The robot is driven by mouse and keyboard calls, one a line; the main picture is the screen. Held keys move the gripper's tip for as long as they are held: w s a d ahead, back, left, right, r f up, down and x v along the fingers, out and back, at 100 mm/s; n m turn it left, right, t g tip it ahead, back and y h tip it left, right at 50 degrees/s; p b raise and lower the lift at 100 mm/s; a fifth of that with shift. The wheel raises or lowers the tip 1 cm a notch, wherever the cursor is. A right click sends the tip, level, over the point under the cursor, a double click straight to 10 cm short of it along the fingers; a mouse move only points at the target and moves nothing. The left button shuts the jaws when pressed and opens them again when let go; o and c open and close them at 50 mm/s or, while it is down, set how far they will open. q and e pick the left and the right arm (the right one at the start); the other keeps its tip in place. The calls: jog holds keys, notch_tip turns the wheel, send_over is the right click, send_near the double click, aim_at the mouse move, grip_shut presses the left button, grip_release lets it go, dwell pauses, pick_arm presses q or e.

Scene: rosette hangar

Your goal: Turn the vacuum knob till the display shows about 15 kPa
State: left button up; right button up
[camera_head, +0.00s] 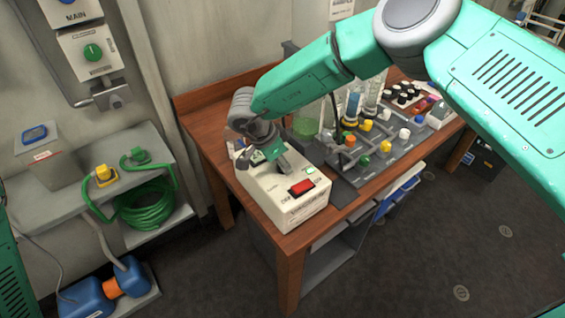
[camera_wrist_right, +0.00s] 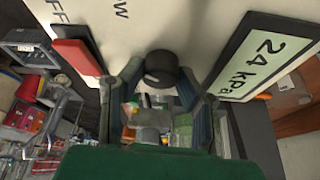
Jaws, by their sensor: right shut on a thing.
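The white vacuum unit (camera_head: 270,193) stands on the near end of the wooden bench. In the right wrist view its display (camera_wrist_right: 262,62) reads 24 kPa, and the dark round vacuum knob (camera_wrist_right: 162,66) sits between my finger tips. A red switch (camera_wrist_right: 77,56) is on the same panel; it also shows in the head view (camera_head: 302,187). My right gripper (camera_head: 282,164) reaches down onto the top of the unit and is shut on the knob, which it hides in the head view. My left gripper is not in view.
Right of the unit, a grey manifold with coloured knobs (camera_head: 372,150) and glassware stand close on the wooden bench (camera_head: 290,243). At left, a grey shelf (camera_head: 60,205) carries yellow and green fittings and a coiled green hose (camera_head: 155,207). Dark floor lies clear in front.

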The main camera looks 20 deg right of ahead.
jog(key=o, duration=1)
jog(key=shift+a, duration=0.1)
jog(key=shift+o, duration=0.6)
jog(key=shift+w, duration=0.15)
jog(key=shift+a+r, duration=0.15)
jog(key=shift+r, duration=0.1)
jog(key=v, duration=1.1)
jog(key=shift+a, duration=0.15)
